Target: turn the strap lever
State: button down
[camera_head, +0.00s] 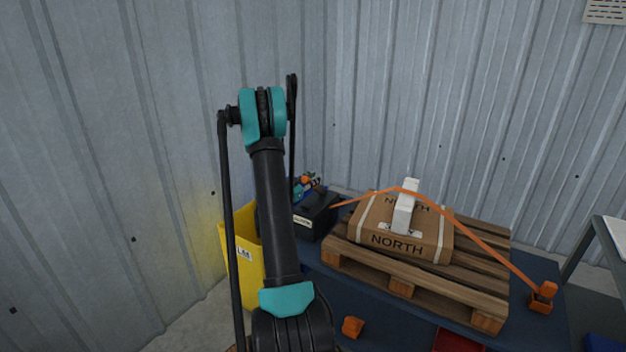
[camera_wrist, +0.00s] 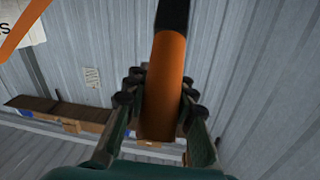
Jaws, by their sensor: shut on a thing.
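In the wrist view an orange bar with a black end (camera_wrist: 165,70), which looks like the strap lever, runs between the fingers of my gripper (camera_wrist: 160,95). The fingers are shut on it from both sides. An orange strap (camera_head: 462,222) is stretched over a cardboard box (camera_head: 430,247) marked NORTH, from a black labelled box (camera_head: 319,217) at left to an orange anchor (camera_head: 543,298) at right. Small orange and blue parts show above the black box. My arm covers part of this area, so how the lever joins the black box is hidden.
The cardboard box sits on a wooden pallet (camera_head: 375,268) on a dark blue table (camera_head: 350,300). A yellow bin (camera_head: 247,262) is at left. A small orange block (camera_head: 352,327) lies near the front.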

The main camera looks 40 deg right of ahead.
jog(key=shift+r, duration=0.1)
dwell(0.7)
jog(key=shift+w+d+r+y, duration=0.25)
jog(key=shift+d+r+y, duration=0.25)
jog(key=shift+d+y, duration=0.2)
jog(key=w+d+r+g+y, duration=0.1)
jog(key=w+d+g+y, duration=0.2)
jog(key=d+y, duration=0.4)
jog(key=shift+w+d+r+n+y, duration=0.35)
jog(key=shift+w+d+n+y, duration=0.1)
jog(key=shift+d, duration=0.45)
jog(key=c, duration=1.2)
grip_release()
jog(key=shift+d, duration=0.1)
